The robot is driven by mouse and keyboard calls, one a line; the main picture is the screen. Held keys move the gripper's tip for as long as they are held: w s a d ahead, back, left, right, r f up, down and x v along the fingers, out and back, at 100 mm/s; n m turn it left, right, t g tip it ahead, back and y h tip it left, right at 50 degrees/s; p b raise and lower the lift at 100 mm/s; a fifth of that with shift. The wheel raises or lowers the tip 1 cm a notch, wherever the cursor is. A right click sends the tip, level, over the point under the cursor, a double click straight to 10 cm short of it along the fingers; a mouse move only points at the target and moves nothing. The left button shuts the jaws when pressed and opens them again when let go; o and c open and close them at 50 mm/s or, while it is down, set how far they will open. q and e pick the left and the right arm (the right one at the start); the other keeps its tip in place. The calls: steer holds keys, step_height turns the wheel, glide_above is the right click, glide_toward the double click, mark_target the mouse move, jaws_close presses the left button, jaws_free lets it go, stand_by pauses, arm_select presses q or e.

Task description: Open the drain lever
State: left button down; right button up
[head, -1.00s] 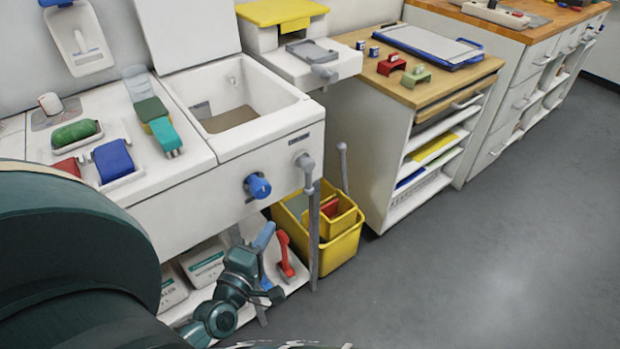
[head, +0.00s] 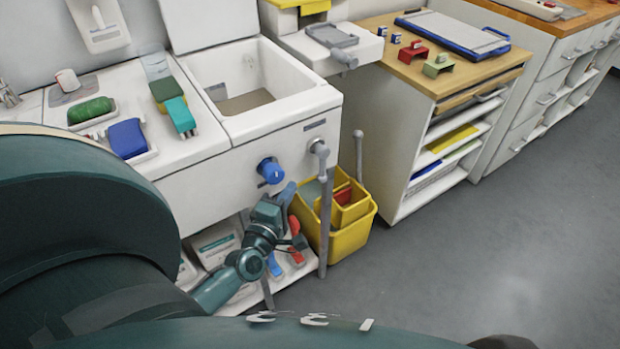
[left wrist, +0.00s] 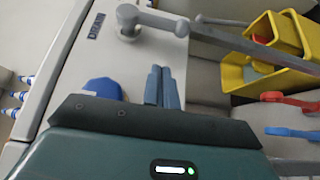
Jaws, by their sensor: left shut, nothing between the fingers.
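The drain lever (head: 322,163) is a grey handle with rounded ends, hanging down from its pivot on the front of the white sink unit (head: 225,178). In the left wrist view the lever (left wrist: 157,23) shows beside the DRAIN label, pointing away from it. My left gripper (head: 286,193) is below and left of the lever, just under the blue knob (head: 270,170). Its fingers (left wrist: 163,87) are shut and empty, apart from the lever in the left wrist view. The blue knob (left wrist: 102,90) is partly hidden there by the gripper body. My right gripper is not in view.
A grey upright post (head: 325,230) stands just below the lever. A yellow bucket (head: 352,238) is behind it, with a ball-topped rod (head: 358,155) nearby. Red and blue handled items (head: 295,240) lie low by my arm. Grey floor (head: 470,270) is clear to the right.

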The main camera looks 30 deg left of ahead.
mark_target(322, 164)
arm_select(q)
steer(key=w+d, duration=0.1)
steer(key=w, duration=0.5)
steer(key=shift+d, duration=0.35)
steer(key=shift+f, duration=0.1)
